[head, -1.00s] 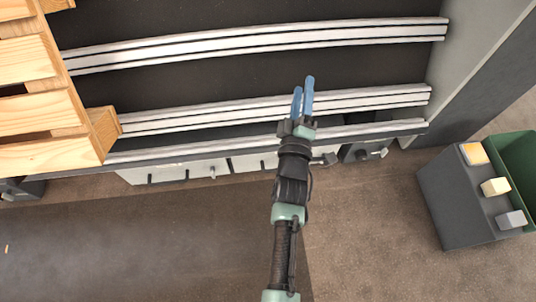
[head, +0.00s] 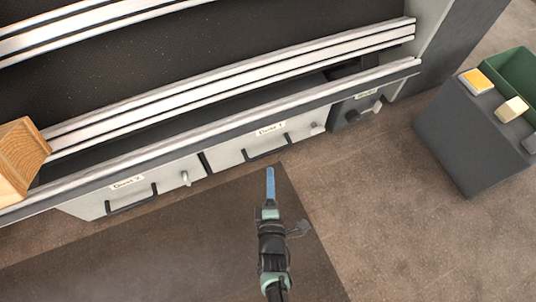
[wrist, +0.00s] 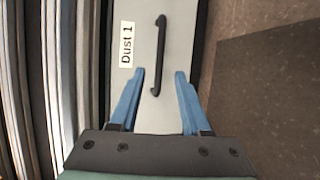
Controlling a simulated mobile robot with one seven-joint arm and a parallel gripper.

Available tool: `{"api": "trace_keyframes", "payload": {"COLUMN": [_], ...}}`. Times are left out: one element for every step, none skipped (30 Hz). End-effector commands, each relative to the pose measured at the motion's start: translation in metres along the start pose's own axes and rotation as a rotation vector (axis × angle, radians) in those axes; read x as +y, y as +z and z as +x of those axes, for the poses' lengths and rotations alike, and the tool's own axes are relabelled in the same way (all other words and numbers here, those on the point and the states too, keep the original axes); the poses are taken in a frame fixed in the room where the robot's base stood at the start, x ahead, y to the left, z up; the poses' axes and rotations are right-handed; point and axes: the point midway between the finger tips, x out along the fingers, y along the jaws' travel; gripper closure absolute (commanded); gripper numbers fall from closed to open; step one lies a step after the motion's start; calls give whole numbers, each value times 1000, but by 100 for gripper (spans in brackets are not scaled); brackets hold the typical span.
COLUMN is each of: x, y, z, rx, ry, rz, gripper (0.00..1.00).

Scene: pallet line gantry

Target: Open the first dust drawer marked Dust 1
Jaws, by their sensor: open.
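The Dust 1 drawer (head: 228,154) is a light grey front low on the line's side, with a white label and a black bar handle (head: 267,154). It looks shut. A small pale knob (head: 316,128) sits at its right end. In the wrist view the drawer front (wrist: 176,60) fills the middle, its label (wrist: 127,44) reads Dust 1, and the handle (wrist: 159,55) lies ahead of my fingertips. My gripper (head: 270,170) is just in front of the drawer, near the handle.
The Dust 2 drawer (head: 92,205) is to the left, with its own handle and knob. A dark unit (head: 347,117) with a knob is to the right. A grey box (head: 465,140) and green bin (head: 515,70) stand farther right. Wooden pallet (head: 20,155) overhangs at left.

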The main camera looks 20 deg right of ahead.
Motion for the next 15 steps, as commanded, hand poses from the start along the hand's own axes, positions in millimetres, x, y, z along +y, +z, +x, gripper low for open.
{"api": "trace_keyframes", "payload": {"x": [-5, -6, -6, -6, -6, -6, -6, -6, -5, -5, -5, -4, -4, -4, -4], "y": [-1, -1, -1, -1, 0, 0, 0, 0, 0, 0, 0, 0, 0, -1, 0], "z": [13, 20, 28, 34, 40, 47, 53, 58, 65, 69, 74, 79, 83, 86, 90], "rx": [0, 0, -1, -1, -1, -1, -1, -1, -1, -1, -1, -1, 0, 0, 0], "ry": [5, 5, 5, 5, 5, 4, 5, 4, 5, 4, 3, 4, 3, 2, 2], "rz": [1, 1, 1, 1, 1, 0, 0, 0, 0, 0, 0, 1, 1, 1, 2], "gripper": [53, 53, 53, 53, 53, 53, 53, 53, 53, 53, 53, 53, 53, 53, 53]}}
